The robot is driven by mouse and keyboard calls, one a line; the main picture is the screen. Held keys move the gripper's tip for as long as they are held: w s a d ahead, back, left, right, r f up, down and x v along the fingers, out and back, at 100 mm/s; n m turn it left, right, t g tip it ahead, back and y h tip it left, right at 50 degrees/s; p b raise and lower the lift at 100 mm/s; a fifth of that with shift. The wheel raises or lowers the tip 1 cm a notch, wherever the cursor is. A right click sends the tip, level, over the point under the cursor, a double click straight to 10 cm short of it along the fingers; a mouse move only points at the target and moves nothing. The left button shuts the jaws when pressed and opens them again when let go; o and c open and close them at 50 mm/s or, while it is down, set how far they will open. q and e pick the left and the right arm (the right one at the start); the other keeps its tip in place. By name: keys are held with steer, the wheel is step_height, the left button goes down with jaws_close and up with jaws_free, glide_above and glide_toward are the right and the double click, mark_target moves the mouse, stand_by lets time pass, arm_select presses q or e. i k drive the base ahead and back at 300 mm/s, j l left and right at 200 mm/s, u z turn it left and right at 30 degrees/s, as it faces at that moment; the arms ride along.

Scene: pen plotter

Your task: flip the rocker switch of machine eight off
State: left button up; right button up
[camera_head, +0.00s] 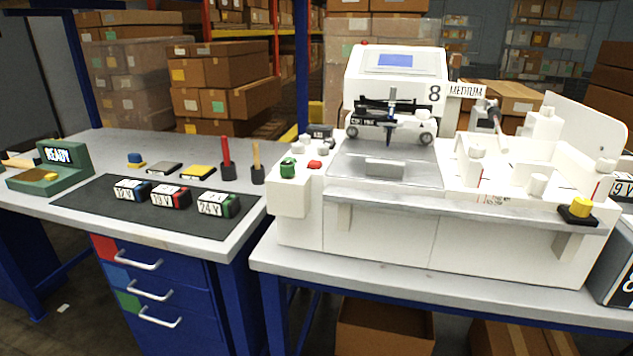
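Machine eight (396,75) is the large white machine on the right table, with a black "8" on its upper housing and a "MEDIUM" sign beside it. A green knob (288,168) and a small red button (314,165) sit at its left front. A yellow knob on a black base (580,208) sits at its right front. A grey lever (495,115) stands on its right part. I cannot make out for certain which part is the rocker switch. Neither of my grippers is in view.
The left table has a dark mat (100,205) with labelled blocks (170,196), and a green "READY" device (65,165). Red and yellow upright handles (226,152) stand between mat and machine. A dark box (615,270) is at the right edge.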

mark_target(330, 141)
steer(key=i+j, duration=0.2)
steer(key=j, duration=0.15)
steer(key=i+j, duration=0.15)
steer(key=j, duration=0.25)
steer(key=i+j, duration=0.2)
steer(key=j, duration=0.15)
steer(key=i+j, duration=0.15)
steer(key=j, duration=0.25)
